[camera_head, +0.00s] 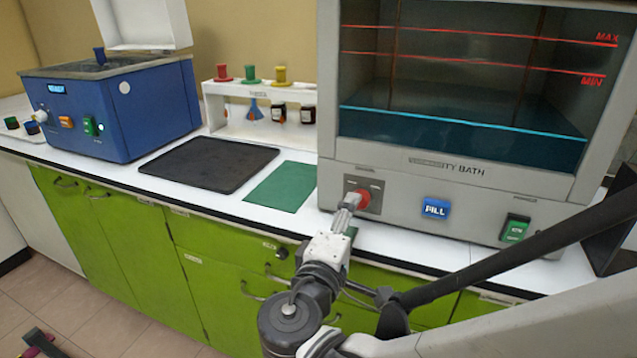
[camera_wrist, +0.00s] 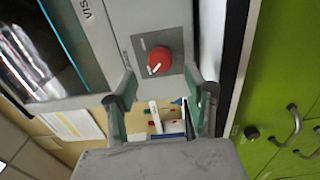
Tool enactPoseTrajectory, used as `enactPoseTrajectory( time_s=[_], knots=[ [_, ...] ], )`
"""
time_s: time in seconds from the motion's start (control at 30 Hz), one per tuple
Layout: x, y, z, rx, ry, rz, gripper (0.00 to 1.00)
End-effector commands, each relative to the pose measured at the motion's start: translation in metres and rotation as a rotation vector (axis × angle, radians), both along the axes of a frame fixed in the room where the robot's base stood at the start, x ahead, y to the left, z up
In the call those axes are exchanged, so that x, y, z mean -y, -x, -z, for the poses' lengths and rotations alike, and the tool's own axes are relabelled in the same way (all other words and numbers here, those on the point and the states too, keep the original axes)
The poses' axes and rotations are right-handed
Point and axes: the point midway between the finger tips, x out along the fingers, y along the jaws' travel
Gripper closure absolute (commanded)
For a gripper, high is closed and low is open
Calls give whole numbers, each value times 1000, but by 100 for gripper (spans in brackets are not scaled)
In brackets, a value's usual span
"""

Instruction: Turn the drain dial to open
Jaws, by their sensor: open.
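The drain dial is a round red knob (camera_head: 361,198) with a pale pointer mark, on a dark square plate at the lower left of the viscosity bath's (camera_head: 420,180) front panel. In the wrist view the red dial (camera_wrist: 159,61) sits just beyond and between my fingertips. My gripper (camera_head: 350,203) is at the dial in the head view and hides part of it. In the wrist view my gripper (camera_wrist: 158,92) is open, with one finger on each side. I cannot tell whether the fingers touch the dial.
A blue FILL button (camera_head: 436,208) and a green switch (camera_head: 514,230) are right of the dial. A green mat (camera_head: 281,187) and a black mat (camera_head: 205,163) lie left. A blue bath (camera_head: 150,110) and a white rack (camera_head: 213,105) stand farther back.

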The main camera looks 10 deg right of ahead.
Motion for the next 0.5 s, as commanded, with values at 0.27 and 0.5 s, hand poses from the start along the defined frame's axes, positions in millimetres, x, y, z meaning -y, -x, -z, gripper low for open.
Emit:
enactPoseTrajectory(
  time_s=[0.27,0.5],
  knots=[
    [20,-28,1,0,0,4,52],
    [31,-43,0,0,0,2,52]
  ],
)
